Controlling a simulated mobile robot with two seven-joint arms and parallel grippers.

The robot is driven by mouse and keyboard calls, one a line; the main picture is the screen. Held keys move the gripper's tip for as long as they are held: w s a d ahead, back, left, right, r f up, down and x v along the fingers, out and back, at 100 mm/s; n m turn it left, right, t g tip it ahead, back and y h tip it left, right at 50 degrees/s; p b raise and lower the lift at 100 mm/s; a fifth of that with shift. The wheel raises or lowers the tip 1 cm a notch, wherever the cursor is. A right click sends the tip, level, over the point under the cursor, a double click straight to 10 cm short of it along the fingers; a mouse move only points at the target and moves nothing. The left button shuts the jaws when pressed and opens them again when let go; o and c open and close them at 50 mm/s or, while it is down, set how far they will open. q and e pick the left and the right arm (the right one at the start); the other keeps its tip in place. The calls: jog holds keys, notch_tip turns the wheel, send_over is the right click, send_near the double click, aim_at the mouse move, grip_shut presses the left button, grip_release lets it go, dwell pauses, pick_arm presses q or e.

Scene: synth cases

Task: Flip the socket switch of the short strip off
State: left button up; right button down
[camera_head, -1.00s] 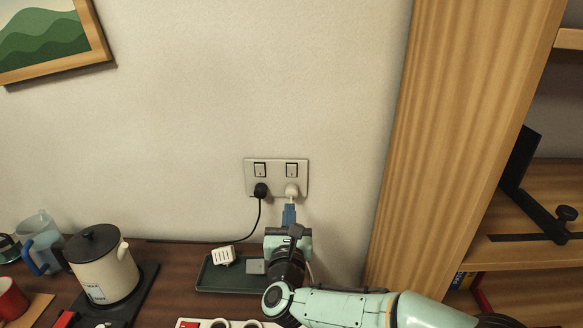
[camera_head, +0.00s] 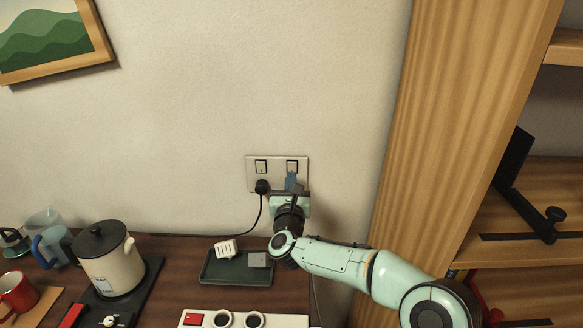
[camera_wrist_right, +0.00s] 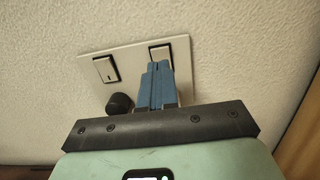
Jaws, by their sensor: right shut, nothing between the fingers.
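A wall socket plate (camera_head: 277,161) holds two switches side by side. A black plug (camera_head: 262,187) sits under the left switch (camera_head: 261,167), and its black cord runs down toward the tray. My right gripper (camera_head: 291,177) is shut and empty, its blue fingers pointing up at the right switch (camera_head: 292,165). In the right wrist view the fingertips (camera_wrist_right: 158,68) overlap the lower part of the right switch (camera_wrist_right: 161,51); contact cannot be told. The white plug is hidden behind my gripper. A white strip (camera_head: 285,321) with a red switch (camera_head: 193,320) lies at the bottom edge. My left gripper is not in view.
A dark green tray (camera_head: 207,276) holds a white block (camera_head: 225,248) and a grey block (camera_head: 258,260). A kettle (camera_head: 105,262), a blue-handled jug (camera_head: 52,246) and a red mug (camera_head: 16,293) stand at left. A wooden shelf unit (camera_head: 465,130) rises at right. The wall above the plate is free.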

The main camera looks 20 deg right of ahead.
aim_at(292, 165)
jog(key=shift+p+x, duration=0.6)
jog(key=shift+x, duration=1.2)
